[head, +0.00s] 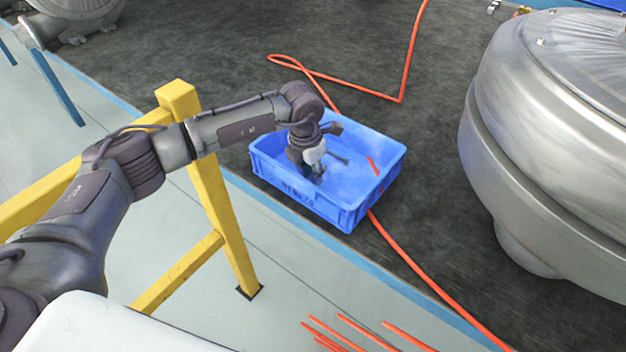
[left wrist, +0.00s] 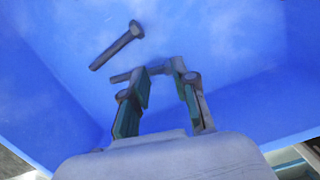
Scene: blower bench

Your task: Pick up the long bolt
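My left gripper (head: 316,178) reaches down into a blue crate (head: 347,217). In the left wrist view its two fingers (left wrist: 166,82) stand apart with a gap between them. A dark grey bolt (left wrist: 122,77) lies across the fingertips, partly hidden behind the left finger; I cannot tell whether they touch. A second bolt with a hex head (left wrist: 116,46) lies on the crate floor beyond the fingers, fully visible and clear of them. One dark bolt (head: 339,158) shows beside the gripper in the head view. Which bolt is longer is hard to tell. My right gripper is out of view.
A yellow rail (head: 210,195) stands left of the crate, under my left arm. An orange hose (head: 404,255) runs across the floor by the crate. A big metal blower housing (head: 560,140) stands at the right. Several orange rods (head: 360,333) lie in front.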

